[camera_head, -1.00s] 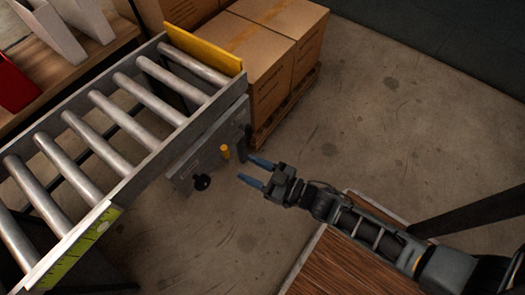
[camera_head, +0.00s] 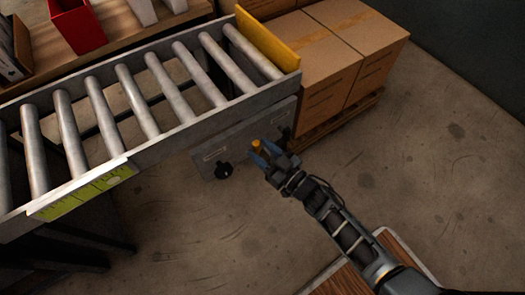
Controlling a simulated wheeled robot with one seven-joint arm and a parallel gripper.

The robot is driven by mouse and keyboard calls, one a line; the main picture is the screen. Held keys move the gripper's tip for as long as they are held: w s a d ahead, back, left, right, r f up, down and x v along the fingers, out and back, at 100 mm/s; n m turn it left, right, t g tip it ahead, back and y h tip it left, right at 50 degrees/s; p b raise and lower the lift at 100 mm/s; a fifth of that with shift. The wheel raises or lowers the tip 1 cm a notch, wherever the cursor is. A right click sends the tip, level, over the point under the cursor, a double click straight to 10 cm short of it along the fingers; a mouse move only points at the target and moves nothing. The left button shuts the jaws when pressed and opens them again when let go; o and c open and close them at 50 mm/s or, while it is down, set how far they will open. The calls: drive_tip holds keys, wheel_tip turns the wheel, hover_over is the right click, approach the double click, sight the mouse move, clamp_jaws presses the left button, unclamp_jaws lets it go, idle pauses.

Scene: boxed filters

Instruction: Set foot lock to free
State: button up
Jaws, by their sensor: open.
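A grey panel (camera_head: 210,160) hangs below the side of the roller conveyor. It carries a black round knob (camera_head: 223,171), a small orange peg (camera_head: 257,146) and a dark upright part (camera_head: 285,133) near its right end. No label naming the foot lock is readable. My gripper (camera_head: 263,153), with blue fingertips, is open in front of the panel. Its fingertips appear on either side of the orange peg, with the peg's lower part hidden. I cannot tell whether they touch it. The black knob is left of and below the fingers.
The roller conveyor (camera_head: 150,139) has a yellow end stop (camera_head: 268,42) and a green-yellow scale (camera_head: 85,191). Cardboard boxes (camera_head: 345,50) stand on a pallet to the right. A red bin (camera_head: 77,27) sits on a shelf behind. The floor right of my arm is clear.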

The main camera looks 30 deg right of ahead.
clamp_jaws()
idle(0.5)
